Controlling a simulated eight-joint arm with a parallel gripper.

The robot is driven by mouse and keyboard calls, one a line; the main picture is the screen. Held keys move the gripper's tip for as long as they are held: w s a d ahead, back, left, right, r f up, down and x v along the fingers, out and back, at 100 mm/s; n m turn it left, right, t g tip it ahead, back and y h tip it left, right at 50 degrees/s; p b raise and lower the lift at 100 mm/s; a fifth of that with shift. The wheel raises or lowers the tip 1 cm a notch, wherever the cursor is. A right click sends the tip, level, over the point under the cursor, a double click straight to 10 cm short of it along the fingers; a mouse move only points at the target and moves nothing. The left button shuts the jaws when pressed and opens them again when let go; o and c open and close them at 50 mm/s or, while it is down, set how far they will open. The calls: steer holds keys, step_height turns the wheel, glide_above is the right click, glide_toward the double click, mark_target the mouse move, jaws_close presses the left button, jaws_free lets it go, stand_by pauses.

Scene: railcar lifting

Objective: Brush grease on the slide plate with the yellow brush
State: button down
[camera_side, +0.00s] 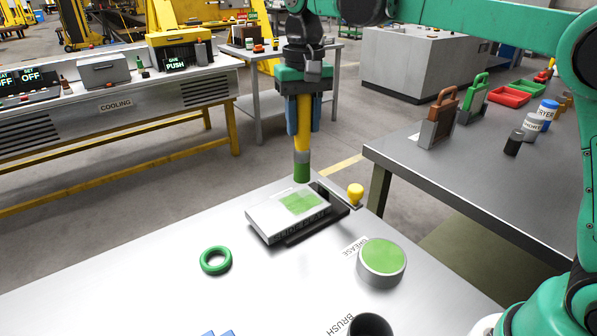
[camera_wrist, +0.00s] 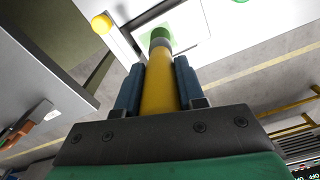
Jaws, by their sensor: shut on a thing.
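My gripper (camera_side: 304,116) is shut on the yellow brush (camera_side: 303,138), which hangs upright with its green bristle end down. In the wrist view the brush (camera_wrist: 160,90) runs between the two blue fingers of my gripper (camera_wrist: 160,88). The slide plate (camera_side: 275,219) is a pale block on the table, with a green grease patch (camera_side: 302,203) on its top. The bristles are over the far part of the plate; I cannot tell whether they touch it. The grease tin (camera_side: 382,262) is round and grey, with green grease inside, to the right of the plate.
A green ring (camera_side: 216,260) lies front left. A dark round cup (camera_side: 371,325) stands by the BRUSH label. The table's left part is clear.

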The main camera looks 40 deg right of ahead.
steer(key=w+d, duration=0.3)
steer(key=w, duration=0.2)
steer(key=shift+f, duration=3.95)
steer(key=shift+s, duration=2.5)
steer(key=shift+w, duration=2.85)
steer(key=shift+s, duration=2.95)
step_height(320, 180, up, 8)
steer(key=shift+d, duration=0.45)
